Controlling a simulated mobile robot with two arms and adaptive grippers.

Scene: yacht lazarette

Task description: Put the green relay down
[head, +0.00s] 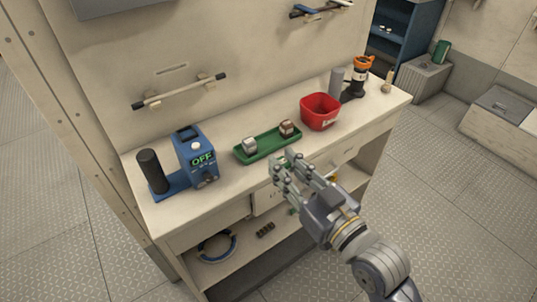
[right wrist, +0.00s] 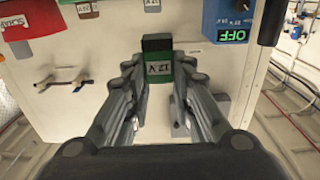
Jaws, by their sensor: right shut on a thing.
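My right gripper (head: 287,165) is shut on the green relay (right wrist: 158,70), which has a dark top and a "12 V" label that reads upside down in the right wrist view. The relay sits between both fingertips (right wrist: 160,76). In the head view the fingers mostly hide it, near the worktop's front edge and in front of the green tray (head: 246,157). The tray holds a grey relay (head: 250,146) at its left and a brown relay (head: 287,129) at its right, with a gap between them. My left gripper is not in view.
A blue tester (head: 196,155) reading "OFF", with a black cylinder (head: 151,171) on its base, stands left of the tray. A red bin (head: 320,110) stands to the right. Bare worktop (head: 228,187) lies between tester and front edge. Shelves are below.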

